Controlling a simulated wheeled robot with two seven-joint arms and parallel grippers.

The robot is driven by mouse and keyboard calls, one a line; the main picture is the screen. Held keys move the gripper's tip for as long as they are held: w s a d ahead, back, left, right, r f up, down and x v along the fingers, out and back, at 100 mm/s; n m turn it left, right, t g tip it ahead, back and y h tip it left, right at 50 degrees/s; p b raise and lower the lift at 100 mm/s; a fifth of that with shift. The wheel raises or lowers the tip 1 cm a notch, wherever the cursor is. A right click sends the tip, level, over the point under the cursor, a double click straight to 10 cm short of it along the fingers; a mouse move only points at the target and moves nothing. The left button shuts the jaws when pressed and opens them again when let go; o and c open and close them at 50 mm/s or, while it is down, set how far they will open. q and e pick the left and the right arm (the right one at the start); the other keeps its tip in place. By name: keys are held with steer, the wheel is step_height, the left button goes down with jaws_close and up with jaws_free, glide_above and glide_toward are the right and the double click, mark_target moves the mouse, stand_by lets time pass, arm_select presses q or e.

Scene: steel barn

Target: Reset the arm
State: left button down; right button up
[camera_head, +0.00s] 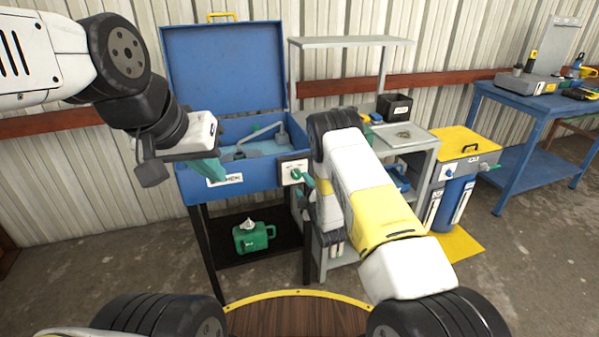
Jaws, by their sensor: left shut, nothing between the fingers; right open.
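My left arm comes in from the left, and my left gripper (209,172) is shut and empty, its teal fingers in front of the blue parts washer's front left side. My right arm rises from the lower right and bends at a black joint. My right gripper (304,180) is open, its teal fingers partly hidden by my arm, close to the white switch panel (293,167) on the washer's front right. I cannot tell whether they touch it. The blue washer (255,182) has its lid (222,68) raised, with a grey spout (283,132) inside.
A green jug (251,236) stands on the black shelf (276,246) under the washer. A grey shelf cart (424,146) with a black bin (394,106) stands behind my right arm. A yellow-topped unit (458,142) and a blue workbench (525,100) are further right.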

steer(key=shift+v, duration=1.15)
steer(key=w+d+r+m+g+h, duration=0.1)
steer(key=w+d+r+m+h, duration=0.15)
steer(key=r, duration=0.45)
steer(key=w+d+r+m+g+h, duration=0.1)
steer(key=d+r+m, duration=0.15)
steer(key=r, duration=0.45)
steer(key=s+d+r+m+g, duration=0.1)
steer(key=s+d+r+m, duration=0.15)
steer(key=r, duration=0.35)
steer(key=s+d+r+m+g, duration=0.1)
steer(key=s+r+m+g, duration=0.1)
steer(key=s+r+m, duration=0.3)
steer(key=s+d+r+m+g, duration=0.1)
steer(key=s+r, duration=0.3)
steer(key=s, duration=0.3)
steer(key=s+d+r+g, duration=0.1)
steer(key=s+r, duration=0.3)
steer(key=s, duration=0.2)
steer(key=s+d+r+m+g, duration=0.1)
steer(key=s+m+g, duration=0.2)
steer(key=s, duration=1.9)
steer(key=shift+s+r+g, duration=0.3)
steer(key=shift+s+g, duration=0.1)
steer(key=shift+g, duration=0.1)
